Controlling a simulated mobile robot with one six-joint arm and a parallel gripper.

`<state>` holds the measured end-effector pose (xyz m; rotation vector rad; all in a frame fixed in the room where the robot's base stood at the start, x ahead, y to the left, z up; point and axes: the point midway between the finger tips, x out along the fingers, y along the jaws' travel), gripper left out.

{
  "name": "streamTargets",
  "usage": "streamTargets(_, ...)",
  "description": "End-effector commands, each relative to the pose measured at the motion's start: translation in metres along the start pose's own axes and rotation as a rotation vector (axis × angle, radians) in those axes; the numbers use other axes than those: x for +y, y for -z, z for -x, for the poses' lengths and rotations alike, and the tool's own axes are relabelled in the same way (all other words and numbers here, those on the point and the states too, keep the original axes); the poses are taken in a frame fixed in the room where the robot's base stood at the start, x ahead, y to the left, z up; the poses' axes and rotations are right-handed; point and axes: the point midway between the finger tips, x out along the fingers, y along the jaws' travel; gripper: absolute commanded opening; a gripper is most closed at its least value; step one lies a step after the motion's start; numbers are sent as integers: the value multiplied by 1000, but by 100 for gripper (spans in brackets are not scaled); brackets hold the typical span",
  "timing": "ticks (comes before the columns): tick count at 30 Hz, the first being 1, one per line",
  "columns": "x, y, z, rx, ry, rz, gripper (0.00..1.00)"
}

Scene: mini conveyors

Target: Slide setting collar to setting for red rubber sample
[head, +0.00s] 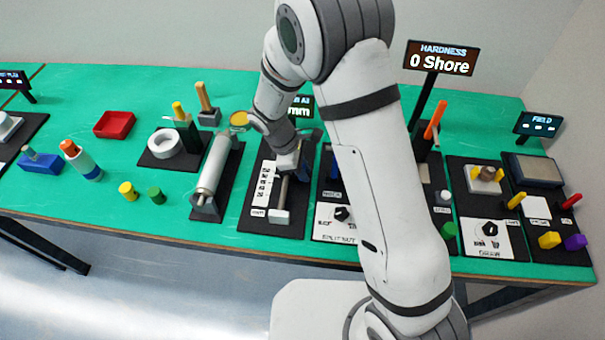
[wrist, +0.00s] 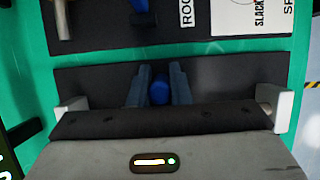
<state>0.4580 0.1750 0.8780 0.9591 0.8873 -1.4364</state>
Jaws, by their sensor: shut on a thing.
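My gripper (wrist: 160,88) is at the slide fixture on the dark base plate (wrist: 215,75). In the wrist view its two grey fingers stand on either side of a small blue piece (wrist: 160,91), which looks like the setting collar, and are shut on it. White end blocks stand left (wrist: 70,110) and right (wrist: 283,106) of the fingers; the gripper body hides what runs between them. In the head view my arm partly covers this fixture; its rod (head: 284,190), near end block (head: 279,216) and white marked strip (head: 263,184) show. The strip's markings are too small to read. I cannot identify a red rubber sample.
A roller unit (head: 214,165) stands close on the left. A small display (head: 300,107) behind is partly covered. The hardness display (head: 441,58) reads 0 Shore. Further stations stand to the right. A red tray (head: 114,124) and loose cylinders lie left, with free green table around them.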

Motion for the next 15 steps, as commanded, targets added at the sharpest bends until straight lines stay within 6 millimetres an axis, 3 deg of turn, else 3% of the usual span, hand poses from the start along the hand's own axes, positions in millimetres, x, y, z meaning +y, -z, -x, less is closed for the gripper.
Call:
streamTargets(2, 0, 0, 1, 2, -1, 0, 0)
streamTargets(3, 0, 0, 1, 2, -1, 0, 20)
streamTargets(9, 0, 0, 0, 1, 0, 0, 37)
streamTargets(15, -1, 0, 0, 0, 0, 0, 39)
